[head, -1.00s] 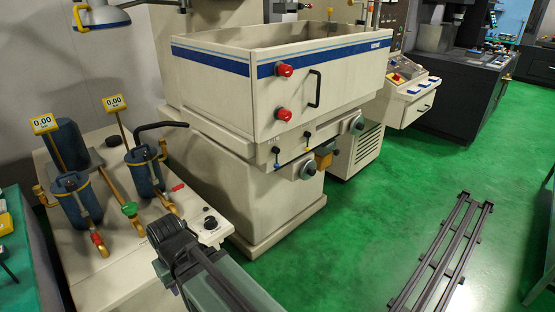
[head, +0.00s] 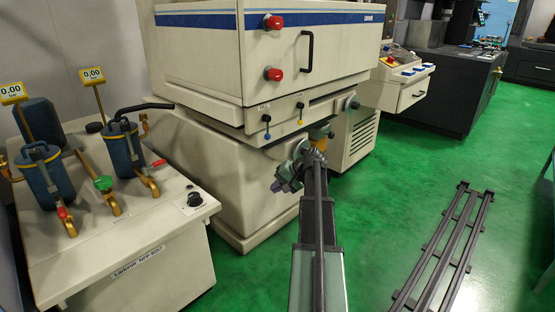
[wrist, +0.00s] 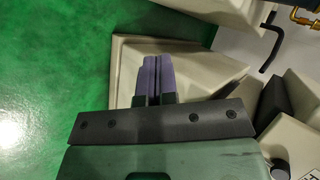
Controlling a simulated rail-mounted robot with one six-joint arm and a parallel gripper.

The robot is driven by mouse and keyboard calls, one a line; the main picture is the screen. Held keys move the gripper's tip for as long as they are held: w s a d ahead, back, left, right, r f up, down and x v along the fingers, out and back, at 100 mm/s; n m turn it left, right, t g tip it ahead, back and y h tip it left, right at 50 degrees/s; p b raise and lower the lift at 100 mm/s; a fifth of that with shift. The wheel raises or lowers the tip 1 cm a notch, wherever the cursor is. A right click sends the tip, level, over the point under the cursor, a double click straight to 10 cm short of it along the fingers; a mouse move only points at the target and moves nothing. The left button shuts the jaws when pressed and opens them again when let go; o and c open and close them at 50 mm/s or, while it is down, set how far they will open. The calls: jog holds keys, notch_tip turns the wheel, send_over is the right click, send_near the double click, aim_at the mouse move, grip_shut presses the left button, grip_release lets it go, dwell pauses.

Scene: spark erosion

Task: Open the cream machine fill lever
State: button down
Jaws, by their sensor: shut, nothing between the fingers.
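The cream machine (head: 190,60) with a blue stripe stands in the middle of the head view. Two small levers hang on its front below the tank: one with a blue knob (head: 267,136) at the left, one with a yellow knob (head: 300,121) at the right. Small labels sit above them, too small to read, so I cannot tell which is the fill lever. My gripper (head: 279,186) is below the levers, in front of the lower body, apart from both. Its purple fingers (wrist: 151,75) are together and empty in the wrist view, above the machine's cream foot (wrist: 124,62).
Two red knobs (head: 273,74) and a black handle (head: 308,50) stick out of the tank front. A round handwheel (head: 351,104) is right of the levers. A cream filter unit (head: 150,225) stands at the left. Green floor (head: 400,190) is clear at the right, before dark rails (head: 440,240).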

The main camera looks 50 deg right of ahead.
aim_at(267, 128)
jog(key=d+r+m+t+b, duration=0.1)
jog(key=d+m+t+b, duration=0.3)
jog(key=d, duration=1.2)
jog(key=w+d+r+t+p, duration=0.1)
jog(key=d+r+t+p, duration=0.1)
jog(key=d+r+t, duration=0.2)
notch_tip(267, 128, up, 4)
jog(key=shift+w+d+f+m+t+y, duration=0.2)
jog(key=shift+d+m+t+y, duration=0.15)
jog(key=shift+t, duration=0.45)
jog(key=s+a+x, duration=0.1)
jog(key=a+x, duration=0.1)
jog(key=x, duration=1.1)
jog(key=shift+a+r+p, duration=0.3)
jog(key=shift+a+p, duration=0.05)
jog(key=shift+p, duration=0.1)
jog(key=shift+a, duration=0.15)
